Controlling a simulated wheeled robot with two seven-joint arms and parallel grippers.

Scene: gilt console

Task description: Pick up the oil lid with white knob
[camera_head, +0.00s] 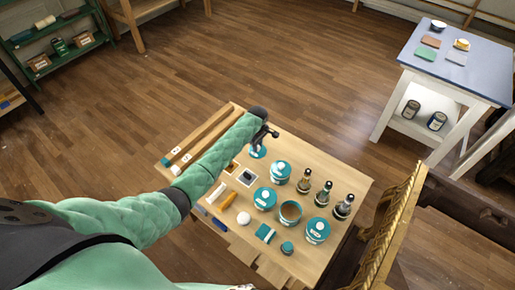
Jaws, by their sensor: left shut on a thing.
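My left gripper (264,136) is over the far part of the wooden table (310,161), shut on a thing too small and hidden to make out. A round teal item (258,153) shows right by the fingers, partly covered by the gripper. I cannot tell whether the two touch. I cannot clearly make out an oil lid with a white knob. Three dark-topped bottles (323,195) stand in a slanted row to the right. A small white round thing (244,218) lies near the table's near-left side.
Teal tins (281,172), an open teal tin (290,212) and a small teal jar (287,248) crowd the table. A gilt frame (397,220) stands at the right. A white side table (454,68) is farther back. Wooden floor lies open behind.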

